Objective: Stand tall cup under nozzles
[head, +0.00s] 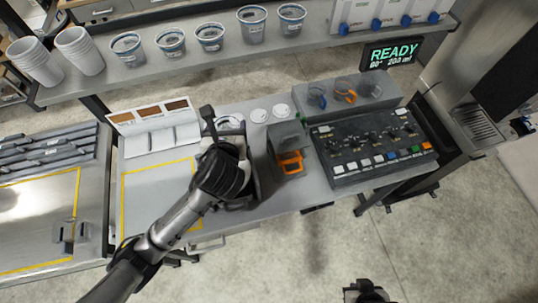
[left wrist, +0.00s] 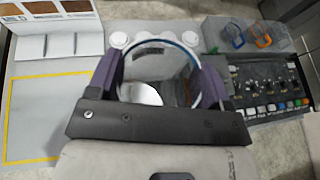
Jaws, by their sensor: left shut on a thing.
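A see-through cup with a blue-white rim (left wrist: 174,62) sits between the two purple fingers of my left gripper (left wrist: 158,76). The fingers press on it from both sides. In the head view my left gripper (head: 226,143) is over the grey counter, left of the orange-handled container, and my wrist hides most of the cup. Whether the cup touches the counter cannot be told. White boxes with blue nozzle-like ends (head: 405,17) stand on the shelf at top right. Part of my right gripper (head: 366,291) shows at the bottom edge; its fingers are unclear.
Several clear cups (head: 210,37) and white cup stacks (head: 78,50) line the shelf. A dark container with an orange handle (head: 291,160) and a button panel (head: 372,146) stand to the right. A READY display (head: 392,55) hangs above. The yellow-outlined area (head: 150,205) is partly clear.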

